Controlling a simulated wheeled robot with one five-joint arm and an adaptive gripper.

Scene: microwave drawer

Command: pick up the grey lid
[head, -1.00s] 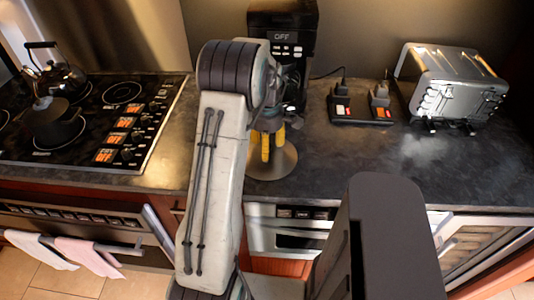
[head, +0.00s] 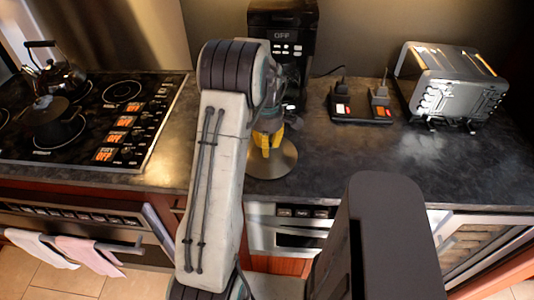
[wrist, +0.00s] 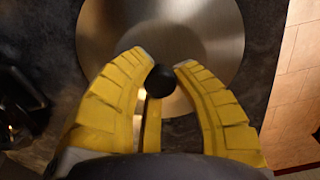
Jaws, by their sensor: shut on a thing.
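The grey lid (head: 284,164) is a round brushed-metal disc at the front edge of the counter, below the coffee maker. It also shows in the wrist view (wrist: 215,30), with a black round knob (wrist: 160,80) at its middle. My gripper (head: 270,150) is above the lid, pointing down. Its yellow fingers, also seen in the wrist view (wrist: 163,63), are shut on the knob from both sides. The lid looks flat on the counter; I see no clear gap under it. My arm and fingers hide part of its far side in the head view.
A black coffee maker (head: 283,40) stands right behind my gripper. A stove (head: 85,115) with a kettle (head: 58,72) and a pot (head: 52,122) is at left. A toaster (head: 450,85) and a small black stand (head: 360,107) are at right. The counter's front right is clear.

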